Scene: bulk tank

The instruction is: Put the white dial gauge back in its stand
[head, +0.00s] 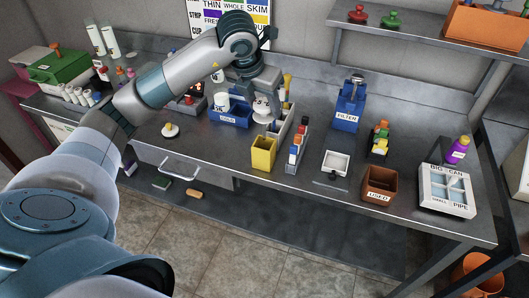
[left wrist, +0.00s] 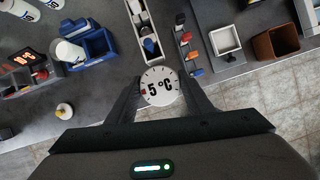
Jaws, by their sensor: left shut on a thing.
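The white dial gauge (left wrist: 159,87) is a round disc with black ticks and "5 °C" on its face. In the left wrist view it is between the fingertips of my left gripper (left wrist: 160,94), face toward the camera. In the head view my left gripper (head: 264,98) is shut on the gauge (head: 261,108), partly hiding it, above the bench just right of a blue caddy (head: 231,117). I cannot tell for sure which thing is the stand. A small white disc with an orange-yellow knob (head: 170,130) lies on the bench to the left. My right gripper is not in view.
A yellow bin (head: 263,155) and a rack of coloured pieces (head: 296,152) stand near the front edge. A white square tray (head: 335,162), brown "USED" box (head: 380,184), blue "FILTER" box (head: 349,113) and white divided box (head: 446,190) are to the right.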

